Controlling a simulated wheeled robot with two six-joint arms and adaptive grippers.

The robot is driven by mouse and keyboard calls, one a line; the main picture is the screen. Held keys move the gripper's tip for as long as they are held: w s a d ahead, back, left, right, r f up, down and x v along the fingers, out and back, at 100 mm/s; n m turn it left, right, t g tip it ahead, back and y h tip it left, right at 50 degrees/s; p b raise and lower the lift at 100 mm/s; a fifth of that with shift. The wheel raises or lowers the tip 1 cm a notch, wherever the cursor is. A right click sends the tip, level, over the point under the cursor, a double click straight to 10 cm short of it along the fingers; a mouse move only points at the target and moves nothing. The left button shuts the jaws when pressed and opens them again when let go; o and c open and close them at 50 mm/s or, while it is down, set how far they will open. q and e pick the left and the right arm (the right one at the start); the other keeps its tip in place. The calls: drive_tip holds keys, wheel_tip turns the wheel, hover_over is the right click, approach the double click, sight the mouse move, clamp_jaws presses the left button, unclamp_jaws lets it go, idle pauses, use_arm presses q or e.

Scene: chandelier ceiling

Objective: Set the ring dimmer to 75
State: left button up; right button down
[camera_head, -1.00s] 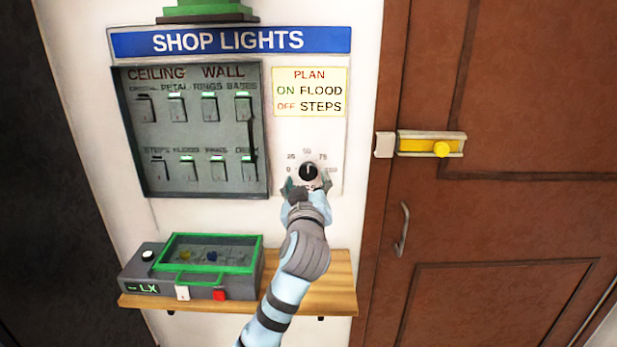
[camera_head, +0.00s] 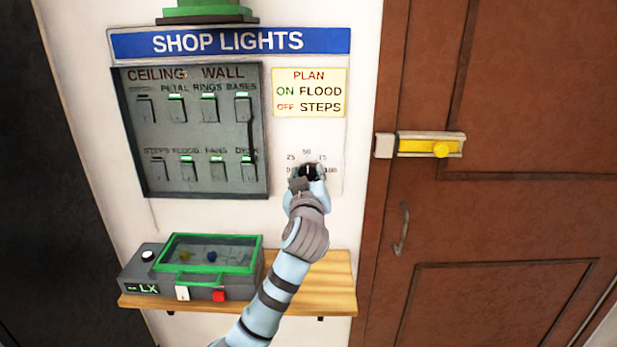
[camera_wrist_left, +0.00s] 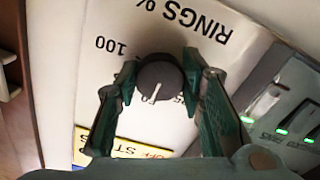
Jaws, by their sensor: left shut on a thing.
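The ring dimmer is a round dark knob (camera_head: 308,169) with a white pointer line on the white panel, below the yellow plan card. Scale marks from 25 to 100 show around it. In the head view the pointer looks roughly upright, near 50. In the left wrist view the knob (camera_wrist_left: 160,76) appears upside down under the "RINGS %" label, its pointer towards the picture's bottom. My left gripper (camera_head: 307,174) is shut on the knob, a green finger at each side. The gripper hides the label and the knob's lower part in the head view. My right gripper is out of view.
A recessed grey switch box (camera_head: 190,130) is left of the dimmer. Below, a wooden shelf (camera_head: 335,285) bears a grey LX box (camera_head: 190,270) with a green-framed lid. A brown door (camera_head: 500,230) with a yellow bolt (camera_head: 440,149) is at the right.

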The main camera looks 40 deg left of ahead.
use_arm(q)
drive_tip(key=m+p, duration=0.4)
drive_tip(key=shift+r, duration=0.2)
drive_tip(key=m+p, duration=0.2)
drive_tip(key=m, duration=0.1)
drive_tip(key=shift+a+m+p, duration=0.1)
drive_tip(key=shift+m+p, duration=0.95)
drive_tip(key=shift+m, duration=0.35)
drive_tip(key=shift+f, duration=0.1)
drive_tip(key=o, duration=1.2)
drive_tip(key=shift+c, duration=0.2)
